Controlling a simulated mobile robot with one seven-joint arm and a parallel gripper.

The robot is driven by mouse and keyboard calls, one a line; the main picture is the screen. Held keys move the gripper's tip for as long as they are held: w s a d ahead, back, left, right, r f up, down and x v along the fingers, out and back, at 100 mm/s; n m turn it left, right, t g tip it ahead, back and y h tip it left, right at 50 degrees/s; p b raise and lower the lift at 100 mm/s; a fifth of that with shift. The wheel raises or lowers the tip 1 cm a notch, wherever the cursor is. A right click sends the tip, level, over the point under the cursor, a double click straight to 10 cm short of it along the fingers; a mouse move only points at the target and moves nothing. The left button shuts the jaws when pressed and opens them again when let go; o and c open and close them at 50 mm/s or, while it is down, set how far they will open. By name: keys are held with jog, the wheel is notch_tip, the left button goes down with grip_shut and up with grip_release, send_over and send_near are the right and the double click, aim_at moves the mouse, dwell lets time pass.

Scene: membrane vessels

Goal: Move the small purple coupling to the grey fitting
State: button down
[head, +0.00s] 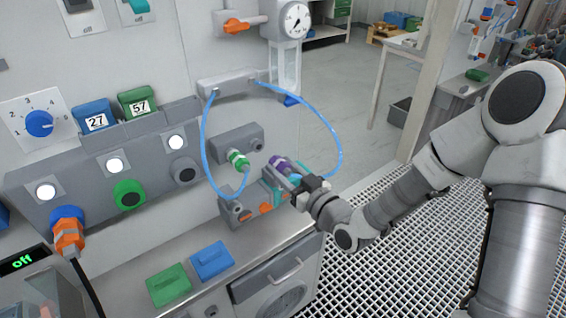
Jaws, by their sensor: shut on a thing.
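My gripper (289,174) is shut on the small purple coupling (278,163), which shows just past the fingers. A blue tube (338,140) loops from the upper grey block down behind my gripper; its lower end is hidden. A grey block (226,144) on the wall is to the left of the purple coupling. It has a green coupling (238,160) at its left and a grey fitting (257,144) at its right. The purple coupling is slightly right of and below this fitting and looks apart from it. I cannot tell the depth between them.
A lower block (233,217) has a grey fitting, orange parts (265,208) and a teal part (277,192), close under my gripper. Another blue tube (203,140) hangs left to the green coupling. Green (168,286) and blue (211,260) blocks lie on the counter.

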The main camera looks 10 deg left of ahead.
aim_at(259, 148)
jog(key=shift+p+x, duration=0.45)
jog(key=shift+x, duration=2.45)
jog(key=shift+b, duration=1.2)
jog(key=shift+w+a, duration=0.4)
dwell(0.6)
jog(key=shift+c, duration=1.7)
grip_release()
jog(key=shift+d+f+b, duration=0.1)
jog(key=shift+b, duration=0.25)
